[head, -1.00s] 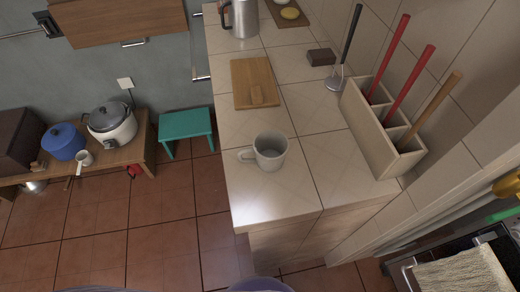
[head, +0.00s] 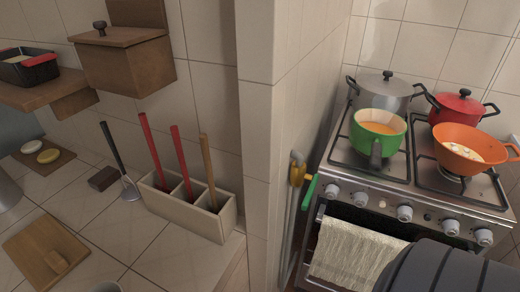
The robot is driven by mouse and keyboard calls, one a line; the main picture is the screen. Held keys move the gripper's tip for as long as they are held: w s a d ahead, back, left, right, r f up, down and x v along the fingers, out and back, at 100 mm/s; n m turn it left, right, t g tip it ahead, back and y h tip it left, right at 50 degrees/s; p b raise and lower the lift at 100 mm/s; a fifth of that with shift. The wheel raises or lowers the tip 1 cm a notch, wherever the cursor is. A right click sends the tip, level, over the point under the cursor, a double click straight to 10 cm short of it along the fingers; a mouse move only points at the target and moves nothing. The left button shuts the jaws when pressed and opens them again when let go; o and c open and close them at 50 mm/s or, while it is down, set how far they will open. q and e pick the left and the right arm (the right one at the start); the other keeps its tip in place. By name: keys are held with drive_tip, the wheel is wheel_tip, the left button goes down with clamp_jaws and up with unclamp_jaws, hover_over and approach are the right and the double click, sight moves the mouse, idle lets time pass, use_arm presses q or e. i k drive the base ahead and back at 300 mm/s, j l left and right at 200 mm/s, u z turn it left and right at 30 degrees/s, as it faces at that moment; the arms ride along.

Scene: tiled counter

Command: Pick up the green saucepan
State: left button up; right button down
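The green saucepan (head: 380,129) sits on the front left of the stove in the head view. It is green outside, with orange contents or interior. Its dark handle (head: 376,153) points toward the front of the stove. Neither of my grippers shows in this view. A dark grey rounded shape at the bottom right covers part of the stove front; I cannot tell whether a gripper lies behind it.
A grey lidded pot (head: 387,91) stands behind the saucepan, a red lidded pot (head: 462,107) at the back right, and an orange pan (head: 462,147) at the front right. A towel (head: 352,255) hangs on the oven door. A tiled wall (head: 290,140) separates the counter from the stove.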

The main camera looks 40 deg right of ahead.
sight(375, 145)
drive_tip(key=j+z, duration=0.15)
drive_tip(key=z, duration=2.15)
drive_tip(key=u, duration=1.85)
drive_tip(key=z, duration=1.85)
